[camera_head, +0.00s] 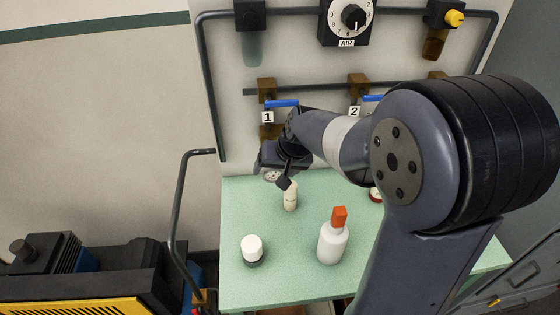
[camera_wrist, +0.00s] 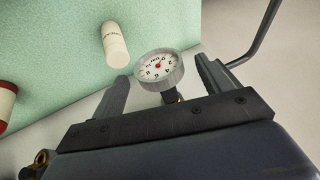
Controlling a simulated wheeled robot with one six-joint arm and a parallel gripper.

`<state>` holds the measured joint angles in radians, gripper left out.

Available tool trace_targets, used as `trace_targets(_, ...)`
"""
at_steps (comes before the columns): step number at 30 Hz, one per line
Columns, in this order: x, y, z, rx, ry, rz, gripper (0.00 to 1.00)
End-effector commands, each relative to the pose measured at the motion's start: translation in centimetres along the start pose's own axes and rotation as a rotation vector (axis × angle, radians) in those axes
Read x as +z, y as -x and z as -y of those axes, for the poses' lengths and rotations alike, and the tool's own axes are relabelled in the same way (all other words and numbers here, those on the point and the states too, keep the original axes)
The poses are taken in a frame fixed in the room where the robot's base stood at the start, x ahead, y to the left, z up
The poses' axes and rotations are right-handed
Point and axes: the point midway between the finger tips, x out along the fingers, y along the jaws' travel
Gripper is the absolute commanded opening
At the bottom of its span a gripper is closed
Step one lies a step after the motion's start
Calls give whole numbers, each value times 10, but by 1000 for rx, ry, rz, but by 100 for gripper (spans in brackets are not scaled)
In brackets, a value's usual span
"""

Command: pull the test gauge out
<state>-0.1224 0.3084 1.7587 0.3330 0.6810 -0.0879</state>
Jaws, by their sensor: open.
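The test gauge (camera_wrist: 158,68) has a round white dial with black numbers and a red centre, in a grey case. In the wrist view it shows between the two fingers of my gripper (camera_wrist: 163,72), with a gap on each side. A short dark stem (camera_wrist: 171,96) runs from its case towards my gripper's body. What the stem joins is hidden. In the head view a small pale dial (camera_head: 271,176) shows just under my gripper (camera_head: 279,180), above the back edge of the green table. My gripper is open and holds nothing.
A cream cylinder (camera_head: 290,197) stands close below my gripper. A white-capped jar (camera_head: 252,248) and an orange-capped bottle (camera_head: 332,240) stand nearer on the green table (camera_head: 290,280). Valves with blue handles (camera_head: 282,103) line the wall. A bent rail (camera_head: 178,195) stands left.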

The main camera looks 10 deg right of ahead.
Motion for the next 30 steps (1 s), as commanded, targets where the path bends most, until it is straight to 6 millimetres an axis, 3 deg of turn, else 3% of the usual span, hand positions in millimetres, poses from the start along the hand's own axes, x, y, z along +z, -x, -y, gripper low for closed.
trace_targets(6, 0, -17, 0, 0, 2, 2, 75)
trace_targets(16, 0, -20, 0, 0, 2, 0, 75)
trace_targets(30, 0, -20, 0, 0, 1, 0, 37)
